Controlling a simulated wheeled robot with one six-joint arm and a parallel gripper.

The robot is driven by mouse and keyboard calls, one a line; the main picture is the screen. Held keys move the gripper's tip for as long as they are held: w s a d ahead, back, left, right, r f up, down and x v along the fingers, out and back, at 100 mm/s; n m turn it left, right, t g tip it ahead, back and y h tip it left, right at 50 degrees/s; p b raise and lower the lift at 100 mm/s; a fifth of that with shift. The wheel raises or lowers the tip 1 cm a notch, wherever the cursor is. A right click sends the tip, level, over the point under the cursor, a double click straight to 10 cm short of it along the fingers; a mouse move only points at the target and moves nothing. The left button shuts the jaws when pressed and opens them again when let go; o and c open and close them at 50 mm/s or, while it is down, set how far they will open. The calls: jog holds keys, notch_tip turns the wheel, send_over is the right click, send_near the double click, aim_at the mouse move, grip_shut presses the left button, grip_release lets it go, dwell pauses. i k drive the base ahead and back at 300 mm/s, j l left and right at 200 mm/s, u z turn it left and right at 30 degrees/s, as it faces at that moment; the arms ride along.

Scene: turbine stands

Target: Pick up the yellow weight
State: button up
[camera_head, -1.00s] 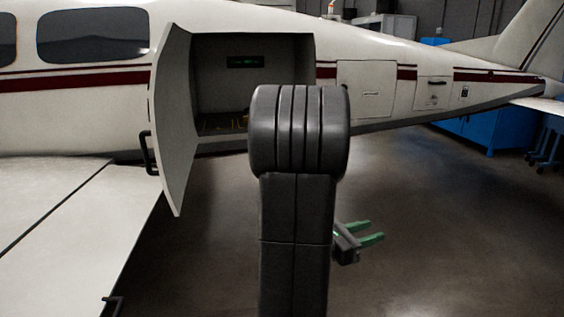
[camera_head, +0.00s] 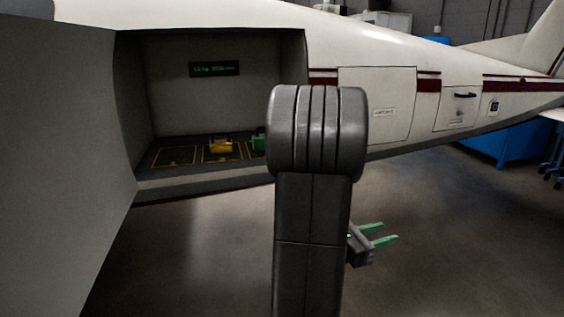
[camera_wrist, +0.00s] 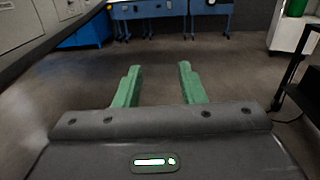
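The yellow weight (camera_head: 220,146) sits on the floor of the open compartment in the aircraft's side, inside a yellow-outlined square. A green weight (camera_head: 258,143) stands to its right, partly hidden by my arm. My gripper (camera_head: 384,234) is outside the compartment, lower and to the right of the yellow weight. In the wrist view, my gripper (camera_wrist: 160,84) has its two green fingers apart with nothing between them. The yellow weight is not in the wrist view.
The open compartment door (camera_head: 65,150) fills the left side. A small display (camera_head: 214,69) with green text is on the compartment's back wall. Blue cabinets (camera_head: 500,146) stand at the right behind the fuselage. The floor below the compartment is clear.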

aim_at(224, 146)
jog(key=i+l+u, duration=0.1)
jog(key=i+u, duration=0.25)
jog(key=i+l+u, duration=0.2)
jog(key=u, duration=0.15)
jog(key=i+l+u, duration=0.9)
jog(key=l+u, duration=0.15)
jog(key=i+l+u, duration=0.15)
jog(key=l+u, duration=0.55)
jog(key=l, duration=0.25)
jog(key=i+l+u, duration=0.1)
jog(key=l+u, duration=0.25)
jog(key=l, duration=0.15)
